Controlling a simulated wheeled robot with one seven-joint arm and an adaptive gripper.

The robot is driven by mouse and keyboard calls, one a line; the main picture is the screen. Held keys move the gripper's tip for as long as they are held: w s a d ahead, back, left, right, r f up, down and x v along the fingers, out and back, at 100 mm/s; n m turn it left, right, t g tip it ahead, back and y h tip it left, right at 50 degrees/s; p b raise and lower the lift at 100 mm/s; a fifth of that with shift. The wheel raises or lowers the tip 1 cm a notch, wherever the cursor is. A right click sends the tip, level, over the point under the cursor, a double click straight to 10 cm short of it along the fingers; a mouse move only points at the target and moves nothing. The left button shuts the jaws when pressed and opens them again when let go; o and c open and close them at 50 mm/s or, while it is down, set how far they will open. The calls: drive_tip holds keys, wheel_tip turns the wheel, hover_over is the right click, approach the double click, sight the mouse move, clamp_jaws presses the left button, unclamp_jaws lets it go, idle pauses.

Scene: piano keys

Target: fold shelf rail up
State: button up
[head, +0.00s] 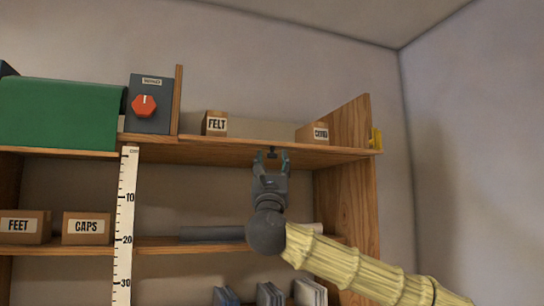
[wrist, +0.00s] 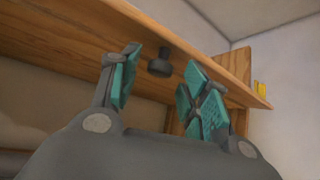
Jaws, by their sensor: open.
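The shelf rail (head: 215,151) is a long wooden strip along the front of the top shelf at the right. It also shows in the wrist view (wrist: 205,78), running down to the right. A dark round knob (wrist: 160,63) sticks out from it; in the head view the knob (head: 272,153) is small and partly hidden. My gripper (head: 271,161) points up at the rail from below. Its teal-padded fingers are apart, and in the wrist view the gripper (wrist: 160,76) has the knob between its fingertips. I cannot tell whether they touch it.
FELT (head: 216,125) and CORD-like (head: 313,134) boxes stand on the top shelf. A wooden side panel (head: 348,122) with a yellow piece (head: 376,139) closes the right end. Grey rolls (head: 212,233) lie on the shelf below. A white ruler (head: 125,215) stands at the left.

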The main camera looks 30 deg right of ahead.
drive_tip(key=shift+w+d+r, duration=0.15)
drive_tip(key=shift+c, duration=0.4)
drive_tip(key=c, duration=0.9)
